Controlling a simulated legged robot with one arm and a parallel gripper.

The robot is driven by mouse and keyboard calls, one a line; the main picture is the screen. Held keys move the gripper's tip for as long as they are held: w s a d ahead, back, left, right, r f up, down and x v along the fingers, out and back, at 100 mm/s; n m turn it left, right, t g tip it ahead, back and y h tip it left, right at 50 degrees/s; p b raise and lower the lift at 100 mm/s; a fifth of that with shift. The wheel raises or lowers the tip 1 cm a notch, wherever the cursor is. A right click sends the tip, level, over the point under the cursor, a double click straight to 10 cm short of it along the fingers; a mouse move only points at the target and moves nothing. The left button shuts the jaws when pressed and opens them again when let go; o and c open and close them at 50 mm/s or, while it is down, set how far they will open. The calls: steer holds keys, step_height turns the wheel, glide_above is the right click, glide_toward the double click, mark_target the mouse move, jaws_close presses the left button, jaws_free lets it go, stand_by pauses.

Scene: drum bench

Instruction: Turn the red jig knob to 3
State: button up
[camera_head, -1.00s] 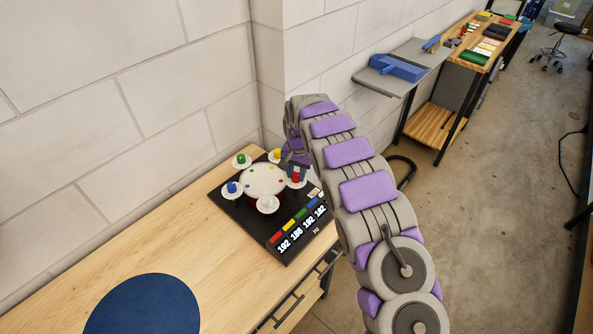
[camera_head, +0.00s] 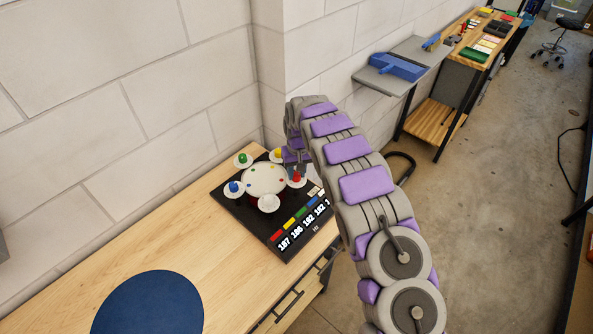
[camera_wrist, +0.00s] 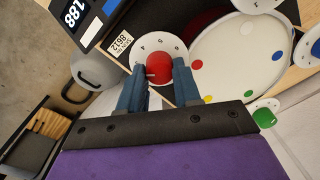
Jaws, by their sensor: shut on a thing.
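The red jig knob (camera_wrist: 158,66) sits on a white round dial (camera_wrist: 150,45) with small markings too small to read surely. In the wrist view, my gripper (camera_wrist: 159,76) has its two blue fingers on either side of the knob, closed on it. In the head view the red knob (camera_head: 297,178) is at the right of the drum (camera_head: 264,181), with my gripper just above it and mostly hidden by my arm. The knob's pointer direction is not clear.
Blue (camera_head: 234,187), green (camera_head: 243,159) and yellow (camera_head: 278,154) knobs stand on dials around the drum. A black panel (camera_head: 289,246) shows numbers under coloured labels. A blue disc (camera_head: 150,306) lies on the wooden bench. A wall stands close behind.

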mark_target(298, 173)
steer(key=shift+w+r, duration=0.1)
stand_by(0.3)
steer(key=o, duration=1.1)
steer(key=shift+a, duration=0.1)
steer(key=shift+c, duration=0.2)
step_height(298, 173, up, 17)
steer(key=p, duration=0.1)
steer(key=shift+w+d, duration=0.15)
steer(key=shift+d, duration=0.15)
steer(key=shift+d+r, duration=0.1)
